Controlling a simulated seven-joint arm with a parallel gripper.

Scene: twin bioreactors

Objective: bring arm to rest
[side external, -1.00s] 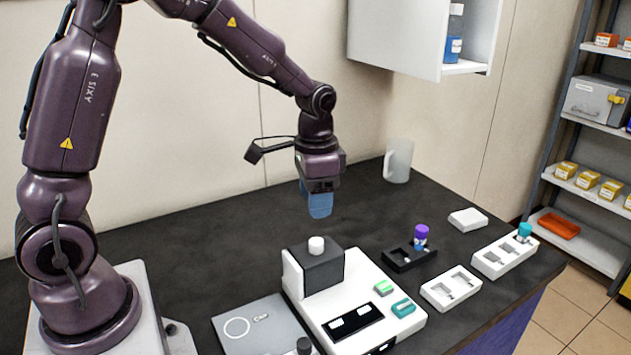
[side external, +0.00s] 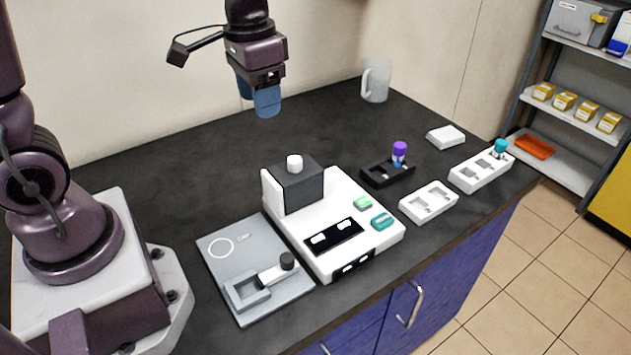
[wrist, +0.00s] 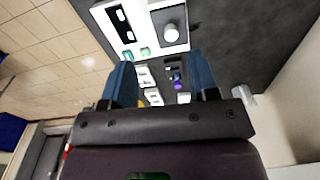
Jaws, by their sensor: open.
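My gripper (side external: 260,98) hangs in the air above the bench, behind and above the white bioreactor unit (side external: 340,255). Its two blue fingers point down, and nothing is between them. In the wrist view my gripper (wrist: 162,80) shows its two blue fingers spread apart and empty. The unit carries a dark block with a white knob (side external: 294,163), which also shows in the wrist view (wrist: 171,33). The gripper touches nothing.
A grey plate (side external: 215,265) holds a black-capped item (side external: 287,261). A black holder (side external: 375,180) has a purple-capped vial (side external: 399,153); a white rack (side external: 465,180) has a teal-capped one (side external: 500,147). A mug (side external: 376,80) stands near the wall. Bench behind the unit is clear.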

